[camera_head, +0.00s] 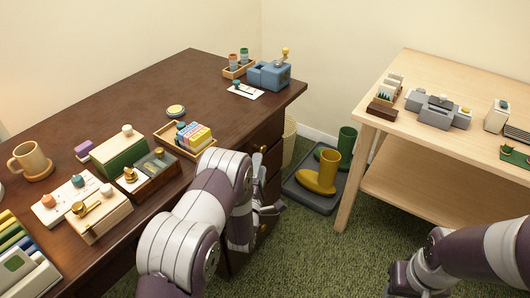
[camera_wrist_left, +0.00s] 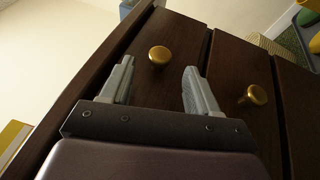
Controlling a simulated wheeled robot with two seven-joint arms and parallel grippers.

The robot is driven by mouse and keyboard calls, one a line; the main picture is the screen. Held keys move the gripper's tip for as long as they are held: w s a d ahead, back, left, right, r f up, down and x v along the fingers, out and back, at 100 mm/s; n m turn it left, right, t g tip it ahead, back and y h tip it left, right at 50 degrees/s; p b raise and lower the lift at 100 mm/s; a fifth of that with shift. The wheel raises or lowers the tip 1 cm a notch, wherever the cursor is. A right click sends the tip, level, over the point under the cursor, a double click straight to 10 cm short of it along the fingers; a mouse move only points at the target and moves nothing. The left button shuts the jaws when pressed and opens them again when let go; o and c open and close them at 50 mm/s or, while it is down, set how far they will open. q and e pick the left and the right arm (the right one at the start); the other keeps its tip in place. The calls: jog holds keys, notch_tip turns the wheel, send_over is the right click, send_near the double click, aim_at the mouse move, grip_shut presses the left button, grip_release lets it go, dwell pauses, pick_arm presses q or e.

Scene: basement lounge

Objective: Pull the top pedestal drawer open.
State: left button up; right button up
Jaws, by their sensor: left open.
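The dark wood desk has a pedestal of drawers (camera_head: 268,134) at its right end. In the left wrist view the top drawer (camera_wrist_left: 172,32) lies closest to the desktop edge and looks closed. Its round brass knob (camera_wrist_left: 159,55) is just beyond and between my left fingertips. My left gripper (camera_wrist_left: 158,78) is open, with a finger on each side of the knob's line, and no contact is visible. In the head view my left gripper (camera_head: 262,185) is beside the drawer fronts, partly hidden by its arm. My right arm is at the lower right; its gripper's fingers are not clear.
A second brass knob (camera_wrist_left: 252,96) sits on the drawer below. The desktop (camera_head: 150,95) holds a mug (camera_head: 30,162), boxes and a blue device (camera_head: 268,75). A grey tray (camera_head: 300,190) with boots is on the carpet. A light wood table (camera_head: 390,150) stands right.

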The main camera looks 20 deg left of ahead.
aim_at(263, 150)
pick_arm(q)
jog(key=b+x, duration=0.1)
jog(key=x, duration=0.5)
jog(key=shift+w, duration=0.35)
grip_shut()
jog(key=s+d+b, duration=0.1)
jog(key=s+d, duration=0.3)
jog(key=d, duration=0.8)
jog(key=s+d+b, duration=0.1)
jog(key=s+d, duration=0.3)
jog(key=d, duration=0.7)
jog(key=shift+s+d, duration=0.35)
jog(key=shift+d, duration=0.05)
grip_release()
jog(key=shift+s, duration=0.1)
jog(key=p+v, duration=0.2)
jog(key=v, duration=1)
jog(key=shift+s, duration=0.25)
